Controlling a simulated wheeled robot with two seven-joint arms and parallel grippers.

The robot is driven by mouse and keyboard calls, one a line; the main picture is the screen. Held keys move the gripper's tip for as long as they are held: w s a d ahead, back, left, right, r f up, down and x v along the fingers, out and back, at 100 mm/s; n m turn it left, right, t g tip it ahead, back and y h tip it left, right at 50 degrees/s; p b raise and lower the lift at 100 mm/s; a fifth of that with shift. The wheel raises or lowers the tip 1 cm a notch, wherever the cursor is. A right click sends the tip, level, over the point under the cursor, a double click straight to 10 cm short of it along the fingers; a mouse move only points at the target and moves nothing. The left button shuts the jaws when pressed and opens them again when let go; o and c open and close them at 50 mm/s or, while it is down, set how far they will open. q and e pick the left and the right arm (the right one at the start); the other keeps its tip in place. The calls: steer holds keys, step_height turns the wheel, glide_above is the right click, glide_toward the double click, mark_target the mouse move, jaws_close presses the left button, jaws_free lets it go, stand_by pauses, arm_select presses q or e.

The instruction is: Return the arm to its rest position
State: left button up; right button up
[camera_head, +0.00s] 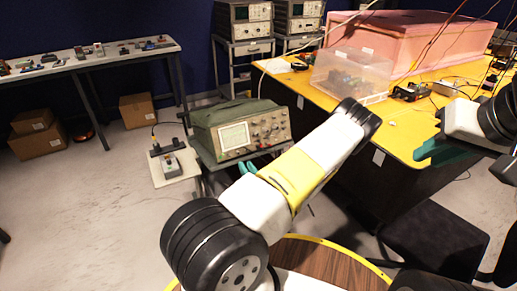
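My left arm, white with a yellow band and black joints, spans the middle of the head view. The teal fingertips of my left gripper (248,168) show just past its forearm, in front of the green oscilloscope. The rest of that gripper is hidden behind the arm, and its opening cannot be judged. My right arm comes in at the right edge. The teal part of my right gripper (437,152) shows beside the yellow table's right part. Its fingers are seen side-on and partly cut off by the arm, so its opening is unclear. Nothing is visibly held by either gripper.
A green oscilloscope (238,130) stands on a cart behind my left gripper. A yellow table (402,135) carries a clear plastic box (349,77) and a pink foam enclosure (405,36). A black chair (435,238) is at lower right. Open floor (85,215) lies at left.

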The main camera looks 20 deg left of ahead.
arm_select(q)
steer(key=shift+s+d, duration=0.35)
steer(key=w+d+r+n+g+h, duration=0.4)
steer(key=w+d+h, duration=0.2)
steer(key=d+h, duration=0.15)
steer(key=s+d+r+m+h, duration=0.1)
steer(key=d+r+m+h, duration=0.15)
steer(key=d+r, duration=0.4)
steer(key=s+d+r+m+h, duration=0.1)
steer(key=d+r+h, duration=0.25)
steer(key=r, duration=0.55)
steer(key=s+d+r+m+g+h, duration=0.1)
steer(key=s+d+r+m+h, duration=0.2)
steer(key=s+r, duration=0.75)
steer(key=s+a+r+m, duration=0.2)
steer(key=s, duration=0.4)
steer(key=s+a+r+m+g+y, duration=0.1)
steer(key=s+a+r, duration=0.1)
steer(key=s, duration=0.5)
steer(key=shift+a+r+m+g, duration=0.3)
steer(key=shift+r+m, duration=0.05)
steer(key=shift+r, duration=0.15)
